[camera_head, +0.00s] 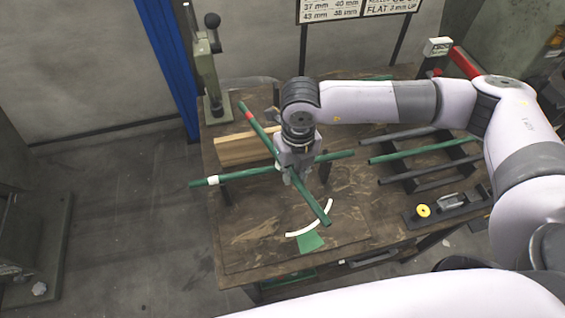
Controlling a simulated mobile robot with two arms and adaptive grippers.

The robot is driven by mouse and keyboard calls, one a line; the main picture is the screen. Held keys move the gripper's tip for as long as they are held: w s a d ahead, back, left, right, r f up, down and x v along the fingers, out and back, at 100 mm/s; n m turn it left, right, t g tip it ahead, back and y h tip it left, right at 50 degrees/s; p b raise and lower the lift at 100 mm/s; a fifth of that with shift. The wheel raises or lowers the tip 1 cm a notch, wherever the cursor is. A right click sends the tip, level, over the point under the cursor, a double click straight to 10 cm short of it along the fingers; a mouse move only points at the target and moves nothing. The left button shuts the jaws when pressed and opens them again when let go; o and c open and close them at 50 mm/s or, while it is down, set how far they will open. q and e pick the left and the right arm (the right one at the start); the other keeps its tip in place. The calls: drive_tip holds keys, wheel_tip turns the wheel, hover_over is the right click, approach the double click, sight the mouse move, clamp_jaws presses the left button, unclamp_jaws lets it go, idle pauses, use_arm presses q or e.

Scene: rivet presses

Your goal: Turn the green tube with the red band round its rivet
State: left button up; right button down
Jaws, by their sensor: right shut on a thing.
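The green tube with the red band (312,203) runs from upper left to lower right, its red band near the upper-left end. A second green tube with a white band (233,177) crosses it in an X, running from the left to the right. My right gripper (289,174) comes down from above at the crossing and is shut on the red-banded tube. The rivet is hidden under the gripper. The lower-right end of the red-banded tube lies over a white arc (318,224) on the bench. My left gripper is not in view.
The wooden bench (250,245) has a green patch (311,241) below the arc. A rack with several dark and green tubes (425,148) stands at right, beside a yellow knob (423,211). A lever press (205,70) and wood blocks (240,148) are at upper left.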

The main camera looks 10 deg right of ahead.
drive_tip(key=shift+a, duration=0.1)
drive_tip(key=shift+s+a+f, duration=0.1)
drive_tip(key=shift+m, duration=0.4)
drive_tip(key=c, duration=1.5)
unclamp_jaws()
drive_tip(key=shift+o, duration=0.2)
drive_tip(key=shift+r, duration=0.25)
wheel_tip(320, 180, up, 12)
drive_tip(key=shift+f, duration=0.15)
